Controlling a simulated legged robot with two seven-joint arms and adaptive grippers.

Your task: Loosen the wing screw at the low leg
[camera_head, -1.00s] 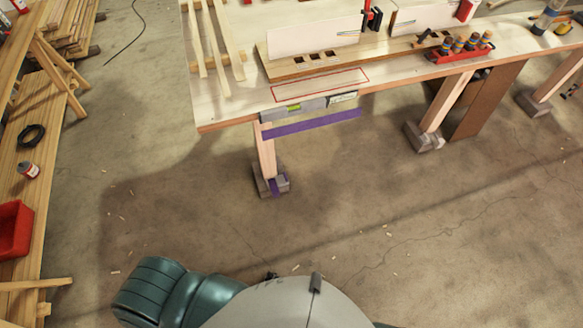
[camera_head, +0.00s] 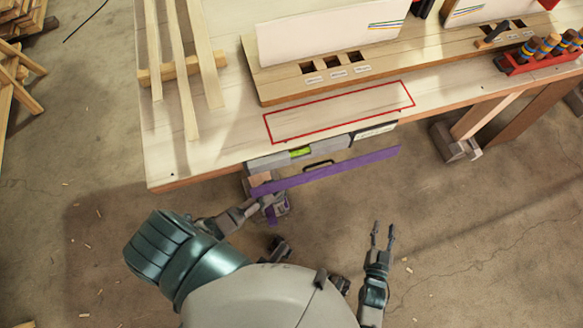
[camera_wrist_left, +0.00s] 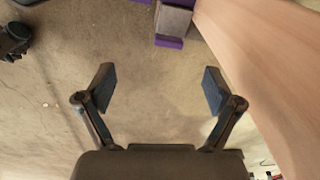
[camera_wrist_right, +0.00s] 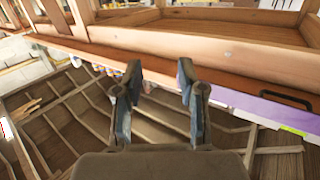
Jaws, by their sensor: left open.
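I cannot make out the wing screw in any view. My left gripper (camera_head: 264,203) is at the leg's foot, partly hard to see; in the left wrist view (camera_wrist_left: 160,88) its fingers are open and empty. My right gripper (camera_head: 383,234) is open and empty over the floor, right of the leg; its fingers show apart in its wrist view (camera_wrist_right: 158,78).
The bench top (camera_head: 205,140) carries laths (camera_head: 165,60), a slotted board (camera_head: 345,65) and a red rack (camera_head: 540,63). The floor right of my right gripper is clear.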

